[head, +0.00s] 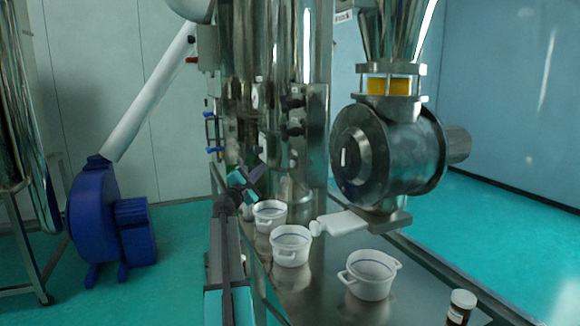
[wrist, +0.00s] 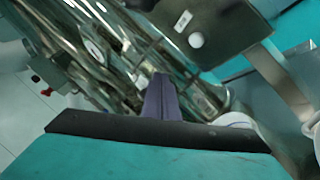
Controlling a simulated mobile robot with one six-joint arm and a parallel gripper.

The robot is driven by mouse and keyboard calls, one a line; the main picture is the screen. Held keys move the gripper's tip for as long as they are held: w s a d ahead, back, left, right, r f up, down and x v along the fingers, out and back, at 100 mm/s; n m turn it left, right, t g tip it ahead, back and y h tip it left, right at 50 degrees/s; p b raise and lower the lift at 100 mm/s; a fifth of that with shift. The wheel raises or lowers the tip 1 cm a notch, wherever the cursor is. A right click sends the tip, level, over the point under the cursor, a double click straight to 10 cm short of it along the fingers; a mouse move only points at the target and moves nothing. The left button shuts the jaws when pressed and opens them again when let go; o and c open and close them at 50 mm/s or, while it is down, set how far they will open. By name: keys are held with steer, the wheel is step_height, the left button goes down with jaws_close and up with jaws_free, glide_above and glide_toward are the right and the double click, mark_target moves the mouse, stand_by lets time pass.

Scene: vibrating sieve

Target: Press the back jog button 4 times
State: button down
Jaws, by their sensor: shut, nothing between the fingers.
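I cannot make out for certain which part is the back jog button. In the wrist view a small white round knob (wrist: 196,40) shows on a dark grey plate (wrist: 216,22), beside a white label. In the head view a steel box (head: 316,118) on the tall steel machine carries black knobs (head: 293,103). My gripper (head: 260,172) is in front of the machine's lower part, above the table and left of that box. In the wrist view its purple-grey fingers (wrist: 163,85) are shut together and empty, in front of steel pipes. I see no clear contact with anything.
White pots (head: 291,258) stand on the steel table (head: 318,292), close to my arm. A white bottle-like thing (head: 340,223) lies behind them; a brown bottle (head: 458,312) stands front right. A round steel housing (head: 375,155) is at right, a blue blower (head: 95,210) at left.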

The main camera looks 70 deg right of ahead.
steer(key=shift+s+d, duration=0.1)
steer(key=s+d, duration=0.5)
steer(key=s, duration=0.1)
steer(key=shift+s+d, duration=0.2)
steer(key=shift+s, duration=0.1)
stand_by(0.6)
steer(key=shift+s+d+b, duration=0.55)
steer(key=shift+s+b, duration=0.15)
steer(key=shift+b, duration=0.15)
stand_by(3.4)
steer(key=shift+w+a, duration=0.1)
steer(key=shift+w, duration=0.05)
steer(key=shift+w+a, duration=0.5)
steer(key=shift+w, duration=0.05)
steer(key=shift+w, duration=0.1)
steer(key=shift+w+a+b, duration=0.7)
steer(key=shift+w+a, duration=0.85)
steer(key=shift+w, duration=0.3)
